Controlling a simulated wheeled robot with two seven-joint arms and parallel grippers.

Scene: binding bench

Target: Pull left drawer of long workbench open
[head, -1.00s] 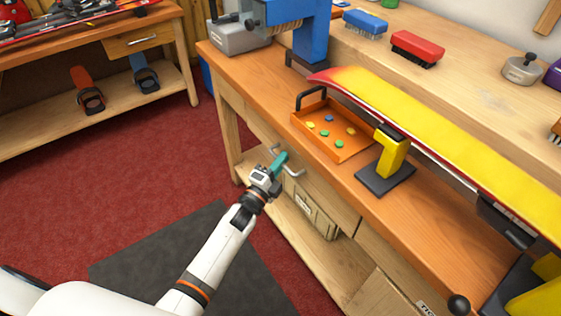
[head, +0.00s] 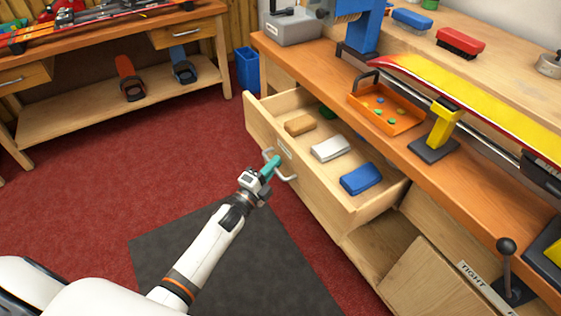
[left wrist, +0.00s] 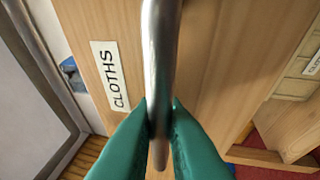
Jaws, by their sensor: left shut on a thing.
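The left drawer (head: 310,177) of the long workbench (head: 400,148) stands well open. A tan block, a white folded cloth (head: 331,148), a blue folded cloth (head: 361,179) and a dark green thing lie inside it. Its front carries a metal bar handle (head: 287,177) and a label, which reads CLOTHS (left wrist: 110,75) in the left wrist view. My left gripper (head: 272,167), with teal fingers, is shut on the handle (left wrist: 160,70); the fingers press on it from both sides in the left wrist view. My right gripper is not in view.
An orange tray (head: 385,112) with small coloured pieces and a yellow ski stand (head: 439,134) are on the benchtop. A yellow-red ski runs above it. A second bench (head: 110,42) stands at the back left. Red carpet and a dark mat (head: 235,265) are clear in front.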

